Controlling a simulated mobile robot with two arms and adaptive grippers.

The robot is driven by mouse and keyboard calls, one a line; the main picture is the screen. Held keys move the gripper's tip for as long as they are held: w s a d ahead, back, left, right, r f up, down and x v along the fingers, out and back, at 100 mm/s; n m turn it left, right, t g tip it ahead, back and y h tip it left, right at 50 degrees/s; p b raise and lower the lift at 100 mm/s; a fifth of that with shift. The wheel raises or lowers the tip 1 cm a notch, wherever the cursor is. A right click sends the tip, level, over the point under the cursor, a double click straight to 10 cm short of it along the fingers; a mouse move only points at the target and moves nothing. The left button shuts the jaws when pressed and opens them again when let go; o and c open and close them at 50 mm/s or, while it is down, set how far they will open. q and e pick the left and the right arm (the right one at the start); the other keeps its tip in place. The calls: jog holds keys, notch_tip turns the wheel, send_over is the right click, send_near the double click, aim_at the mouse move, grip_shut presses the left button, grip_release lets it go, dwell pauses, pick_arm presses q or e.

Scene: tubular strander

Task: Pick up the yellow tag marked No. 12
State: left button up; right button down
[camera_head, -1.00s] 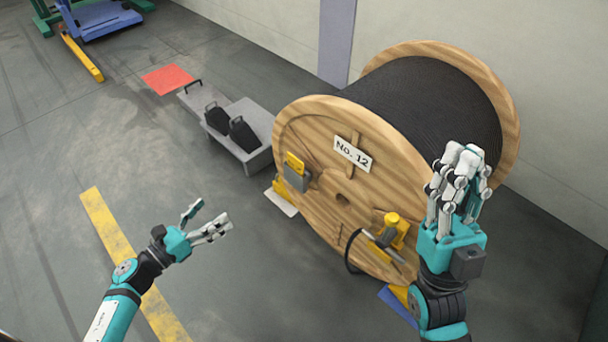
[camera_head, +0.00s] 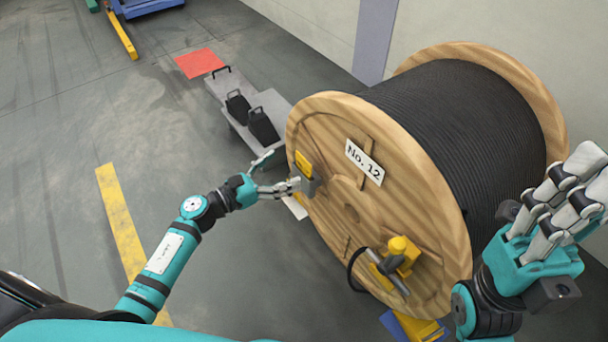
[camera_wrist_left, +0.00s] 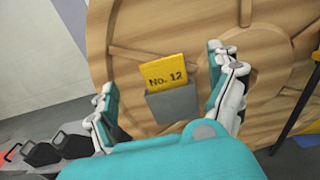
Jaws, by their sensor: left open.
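The yellow tag marked No. 12 (camera_wrist_left: 165,72) sits upright in a grey holder (camera_wrist_left: 173,104) on the wooden face of the cable drum. In the head view the tag (camera_head: 303,163) shows at the drum's left side, its holder partly behind my fingers. My left gripper (camera_head: 283,176) is open, its fingers reaching to the holder. In the left wrist view its fingers (camera_wrist_left: 170,85) stand apart on both sides of the tag and holder, with gaps on each side. My right gripper (camera_head: 568,200) is raised at the right, in front of the drum, its fingers extended upward.
The large wooden drum (camera_head: 335,125) with black cable stands by the wall. A white No. 12 plate (camera_head: 364,162) is on its face. A yellow fitting (camera_head: 400,255) sits low on it. A grey platform with black weights (camera_head: 262,125) stands behind. Floor at left is clear.

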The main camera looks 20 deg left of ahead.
aim_at(303, 159)
pick_arm(q)
jog(key=shift+b+x, duration=0.85)
jog(key=shift+x, duration=2.7)
jog(key=shift+f, duration=0.15)
jog(key=c, duration=1.1)
